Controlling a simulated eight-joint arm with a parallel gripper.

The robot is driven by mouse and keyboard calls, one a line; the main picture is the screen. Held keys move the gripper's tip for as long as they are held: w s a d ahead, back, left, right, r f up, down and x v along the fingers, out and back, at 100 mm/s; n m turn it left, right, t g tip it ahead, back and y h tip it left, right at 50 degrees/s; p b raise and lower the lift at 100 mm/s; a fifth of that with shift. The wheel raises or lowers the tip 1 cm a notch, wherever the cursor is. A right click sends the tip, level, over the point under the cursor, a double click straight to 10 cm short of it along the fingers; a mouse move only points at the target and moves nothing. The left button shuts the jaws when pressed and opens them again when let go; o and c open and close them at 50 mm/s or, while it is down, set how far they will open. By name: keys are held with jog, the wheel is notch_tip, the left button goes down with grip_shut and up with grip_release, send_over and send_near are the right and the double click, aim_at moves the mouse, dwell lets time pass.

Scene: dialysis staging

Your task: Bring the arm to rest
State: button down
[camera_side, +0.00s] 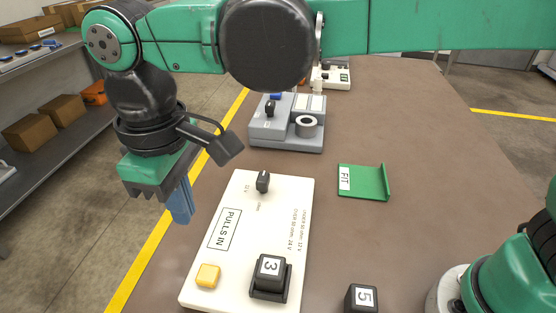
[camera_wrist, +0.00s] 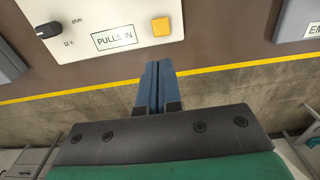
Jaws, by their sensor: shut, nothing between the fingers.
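My gripper (camera_side: 181,203) is at the left of the side view, beside the left edge of the white PULLS IN board and above the table's edge. Its blue fingers are together with nothing between them. In the wrist view the closed fingers (camera_wrist: 158,84) point toward the board (camera_wrist: 75,18), near its yellow button (camera_wrist: 161,26). The rest of my arm stretches across the top of the side view. I cannot tell the exact height of the fingers above the table.
On the brown table (camera_side: 400,120), the white board (camera_side: 240,230) bears a black block marked 3 (camera_side: 269,270). Block 5 (camera_side: 361,298) is at the front. A green FIT tray (camera_side: 365,182) is right of the board, a grey device (camera_side: 285,132) behind. Shelves (camera_side: 60,135) stand left.

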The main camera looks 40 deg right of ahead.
dwell(0.3)
jog(key=s+d+f+m+t, duration=0.1)
jog(key=d+m+t, duration=0.2)
jog(key=d, duration=1)
jog(key=d+f+m+t, duration=0.1)
jog(key=d+m+t, duration=0.3)
jog(key=d, duration=1)
jog(key=shift+s+d+f+m, duration=0.15)
jog(key=shift+s+f+m, duration=0.2)
jog(key=shift+m, duration=0.65)
